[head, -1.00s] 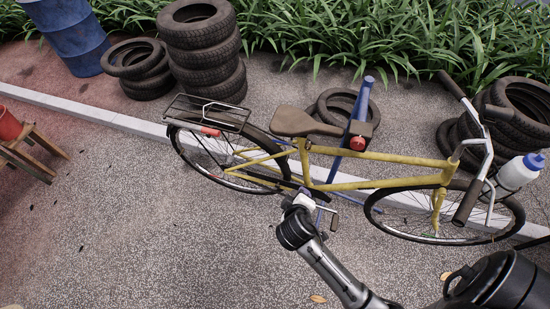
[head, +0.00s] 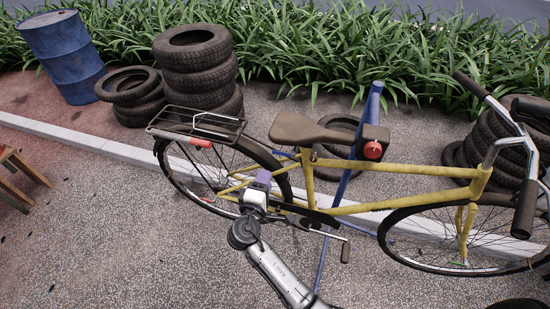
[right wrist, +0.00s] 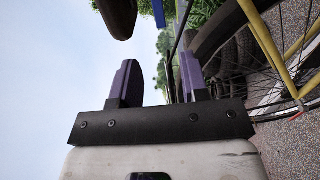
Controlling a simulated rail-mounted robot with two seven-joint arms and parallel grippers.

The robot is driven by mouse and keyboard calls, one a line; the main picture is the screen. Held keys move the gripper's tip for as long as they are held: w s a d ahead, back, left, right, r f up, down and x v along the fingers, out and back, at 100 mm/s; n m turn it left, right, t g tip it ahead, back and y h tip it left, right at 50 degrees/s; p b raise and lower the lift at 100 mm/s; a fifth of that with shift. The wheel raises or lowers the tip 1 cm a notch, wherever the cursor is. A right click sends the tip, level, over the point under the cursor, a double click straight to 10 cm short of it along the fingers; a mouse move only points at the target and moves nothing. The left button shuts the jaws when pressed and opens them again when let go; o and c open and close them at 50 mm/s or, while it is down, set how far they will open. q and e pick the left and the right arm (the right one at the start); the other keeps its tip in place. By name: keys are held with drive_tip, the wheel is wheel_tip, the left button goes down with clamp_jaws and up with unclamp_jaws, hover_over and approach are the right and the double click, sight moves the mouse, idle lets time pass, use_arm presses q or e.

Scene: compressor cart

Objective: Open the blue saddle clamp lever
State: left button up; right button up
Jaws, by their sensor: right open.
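A yellow bicycle (head: 380,167) with a brown saddle (head: 300,128) is held at a blue repair stand (head: 376,100). The small blue saddle clamp lever (head: 284,154) sticks out leftward at the top of the seat tube, below the saddle. My right gripper (head: 262,176) is in front of the rear wheel, a little below and left of the lever, apart from it. In the right wrist view its two purple fingers (right wrist: 158,75) are spread with nothing between them. The saddle (right wrist: 118,16) shows there at the top; I cannot make out the lever. My left gripper is out of view.
The rear rack (head: 195,123) and rear wheel lie left of the gripper. A red knob (head: 373,150) sits on the stand's clamp. Stacked tyres (head: 196,70) and a blue barrel (head: 62,55) stand behind. The paving in front (head: 120,220) is clear.

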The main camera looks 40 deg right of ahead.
sight(276, 153)
drive_tip(key=x, duration=1)
drive_tip(key=shift+w+d, duration=0.15)
drive_tip(key=shift+d, duration=0.05)
clamp_jaws()
